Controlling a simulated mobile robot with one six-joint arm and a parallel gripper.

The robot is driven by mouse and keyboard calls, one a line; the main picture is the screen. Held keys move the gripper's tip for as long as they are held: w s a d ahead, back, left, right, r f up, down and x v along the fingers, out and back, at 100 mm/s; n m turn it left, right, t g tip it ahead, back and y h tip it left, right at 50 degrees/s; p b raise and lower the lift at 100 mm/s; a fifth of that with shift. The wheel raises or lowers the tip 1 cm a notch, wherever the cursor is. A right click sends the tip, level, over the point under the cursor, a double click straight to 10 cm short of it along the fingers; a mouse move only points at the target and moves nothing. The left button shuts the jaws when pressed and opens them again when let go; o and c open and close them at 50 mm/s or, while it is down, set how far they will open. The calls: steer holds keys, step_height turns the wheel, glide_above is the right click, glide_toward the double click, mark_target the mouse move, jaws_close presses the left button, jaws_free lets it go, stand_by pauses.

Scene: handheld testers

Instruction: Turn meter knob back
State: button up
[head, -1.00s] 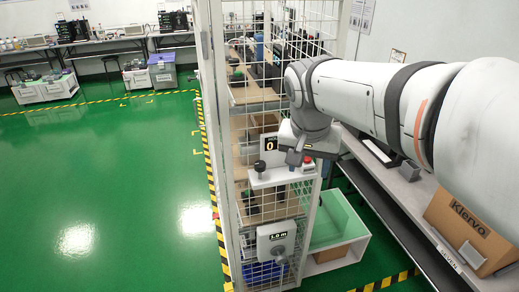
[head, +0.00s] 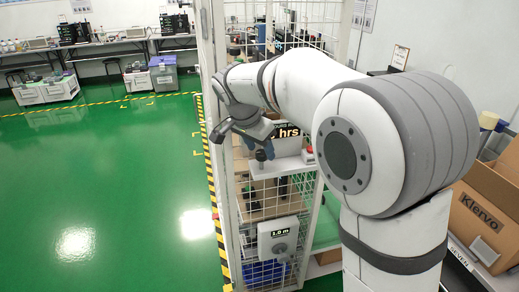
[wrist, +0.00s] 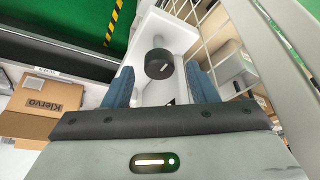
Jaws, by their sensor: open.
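A black round knob (head: 261,155) with a pale mark on top stands on a white ledge (head: 282,166) fixed to the mesh cage. In the wrist view the knob (wrist: 159,66) shows between my two blue fingers. My gripper (wrist: 158,84) is open, with a gap on either side of the knob. In the head view my gripper (head: 252,143) is just above and left of the knob; I cannot tell whether it touches.
A red button (head: 308,153) sits at the ledge's right end. The mesh cage (head: 270,205) and its posts stand close around. A cardboard box (head: 478,222) marked Klervo is on the bench at right. The green floor (head: 100,180) at left is clear.

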steer(key=shift+w+d+f, duration=0.15)
steer(key=shift+f, duration=0.35)
steer(key=shift+c, duration=0.2)
steer(key=c, duration=0.9)
